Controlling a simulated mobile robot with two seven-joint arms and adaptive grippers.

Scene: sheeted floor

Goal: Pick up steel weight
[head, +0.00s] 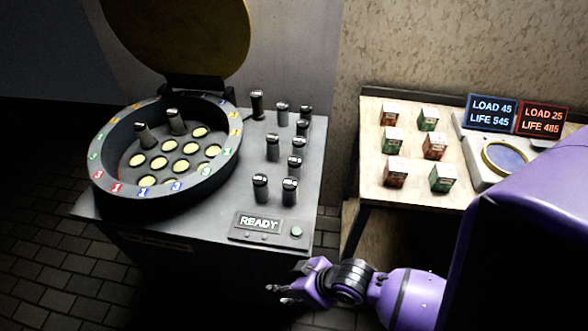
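Several dark grey cylinders with pale tops, which look like steel weights, stand upright on the machine's grey top; one near the front is a weight (289,191), with another weight (260,187) beside it. Two more, a left weight (143,136) and a right weight (176,121), stand tilted inside the round basin (97,178), among yellow discs. My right gripper (279,294) is low in front of the machine, below the READY panel and apart from all weights. Its fingers look spread and empty. My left gripper is out of view.
The basin has a raised round lid (185,40) and a rim with coloured numbers. A READY panel (258,224) sits at the machine's front. A wooden table (385,204) at right holds several small boxes, a scale (484,165) and LOAD signs (492,112). A gap separates table and machine.

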